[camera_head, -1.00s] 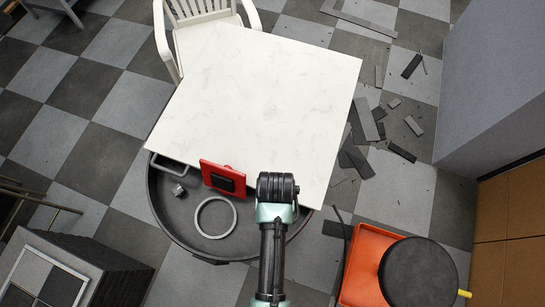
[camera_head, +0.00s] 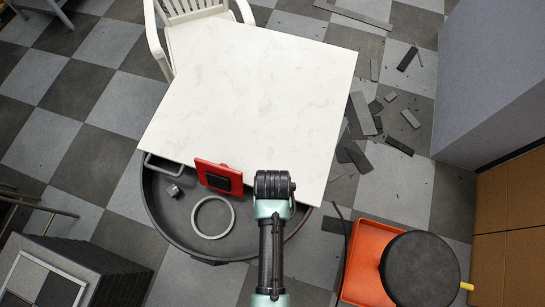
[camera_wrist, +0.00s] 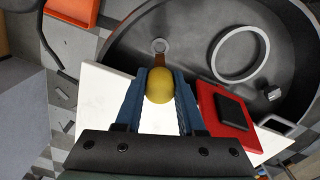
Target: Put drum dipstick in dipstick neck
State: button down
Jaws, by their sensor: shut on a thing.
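In the wrist view, my gripper (camera_wrist: 160,95) is shut on a rounded yellow piece (camera_wrist: 160,86), apparently the dipstick's grip. A brown part (camera_wrist: 159,66) shows just beyond it. A small pale ring (camera_wrist: 161,45), likely the dipstick neck, lies past this on the dark round drum top (camera_wrist: 190,25). The brown part appears close to the ring; I cannot tell whether they touch. In the head view, my gripper (camera_head: 274,185) is over the white table's front edge, its fingers and held piece hidden. The drum (camera_head: 150,205) lies partly under the table.
A large grey ring (camera_head: 193,222), small metal block (camera_head: 173,191) and red square piece (camera_head: 213,167) are at the drum. The white table (camera_head: 250,90) is bare. An orange crate (camera_head: 367,262) with a dark disc (camera_head: 420,270) stands right; dark scraps (camera_head: 362,113) litter the floor.

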jog(key=shift+f+b, duration=1.05)
jog(key=shift+f, duration=0.85)
jog(key=shift+p, duration=0.75)
notch_tip(320, 180, down, 10)
jog(key=b, duration=0.7)
jog(key=shift+r, duration=0.2)
dwell(2.8)
jog(key=shift+c, duration=2.2)
grip_release()
jog(key=shift+r, duration=0.1)
notch_tip(320, 180, up, 13)
jog(key=shift+f, duration=0.1)
